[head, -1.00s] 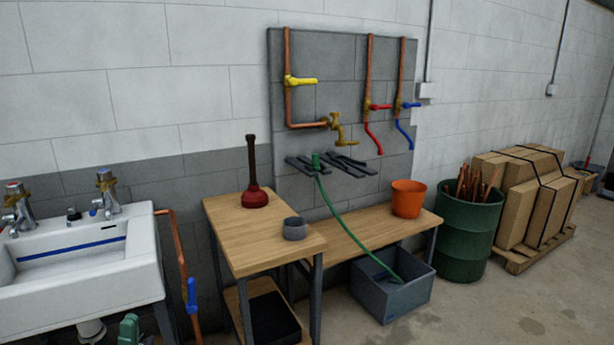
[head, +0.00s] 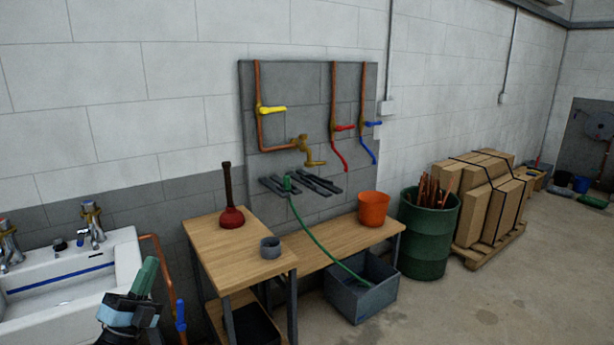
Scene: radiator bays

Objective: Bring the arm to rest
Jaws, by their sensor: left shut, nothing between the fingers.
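My left gripper (head: 146,274) shows at the lower left of the head view, with green fingers above a dark and pale blue wrist. It is shut and empty. It is in front of the white sink (head: 65,290) in the picture and covers part of its right side. The fingers point up. My right gripper is not in view.
A wooden bench (head: 215,245) holds a plunger (head: 231,215) and a grey cup (head: 270,248). A lower bench (head: 320,247) holds an orange bucket (head: 373,209). A grey bin (head: 360,295) with a green hose (head: 318,235), a green barrel (head: 425,240) and strapped boxes (head: 485,200) stand right. Floor at front right is clear.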

